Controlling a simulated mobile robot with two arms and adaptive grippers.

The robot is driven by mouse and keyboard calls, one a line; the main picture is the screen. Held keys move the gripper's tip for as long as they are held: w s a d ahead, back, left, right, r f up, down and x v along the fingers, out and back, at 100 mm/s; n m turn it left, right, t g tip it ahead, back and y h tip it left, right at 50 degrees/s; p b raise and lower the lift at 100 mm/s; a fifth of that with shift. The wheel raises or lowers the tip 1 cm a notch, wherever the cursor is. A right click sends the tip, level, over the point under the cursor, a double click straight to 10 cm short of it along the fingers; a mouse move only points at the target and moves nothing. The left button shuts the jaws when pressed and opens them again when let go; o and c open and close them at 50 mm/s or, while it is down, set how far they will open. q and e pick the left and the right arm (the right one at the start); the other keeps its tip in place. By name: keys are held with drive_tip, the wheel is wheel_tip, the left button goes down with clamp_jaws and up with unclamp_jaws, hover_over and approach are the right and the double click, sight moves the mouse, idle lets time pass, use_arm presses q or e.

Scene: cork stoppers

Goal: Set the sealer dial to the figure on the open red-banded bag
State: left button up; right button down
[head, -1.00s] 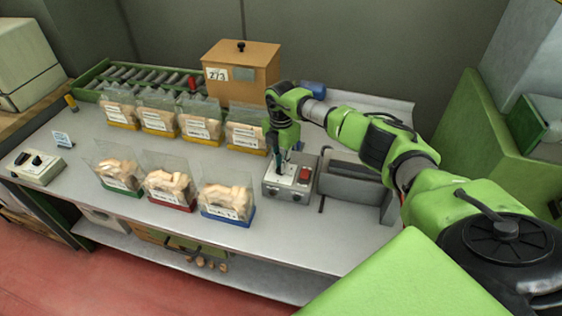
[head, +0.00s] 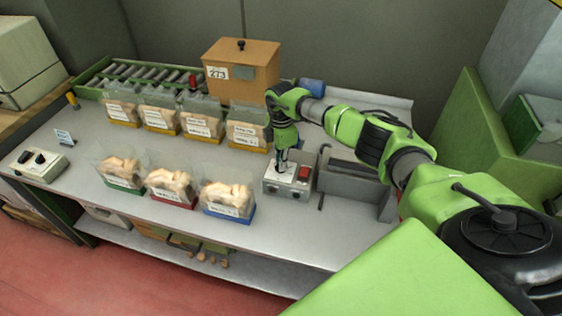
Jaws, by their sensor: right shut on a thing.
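The open red-banded bag (head: 171,188) stands in the middle of the front row, full of pale corks, with a white label too small to read. The sealer's control box (head: 281,188) is at the right of the bench, with a red switch (head: 305,173) and knobs on its front. My right gripper (head: 283,163) points down over the top of the control box and is shut on the dial there. The dial itself and its setting are hidden by the fingers. My left gripper is not in view.
A green-banded bag (head: 121,173) and a blue-banded bag (head: 228,199) flank the red one. Several yellow-banded bags (head: 202,125) stand behind. A brown box (head: 242,76) and roller conveyor (head: 140,76) are at the back. The sealer body (head: 350,182) stands right of the control box.

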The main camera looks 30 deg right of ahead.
drive_tip(key=shift+r, duration=0.1)
drive_tip(key=c, duration=2.1)
unclamp_jaws()
drive_tip(key=shift+c, duration=0.2)
wheel_tip(320, 180, up, 12)
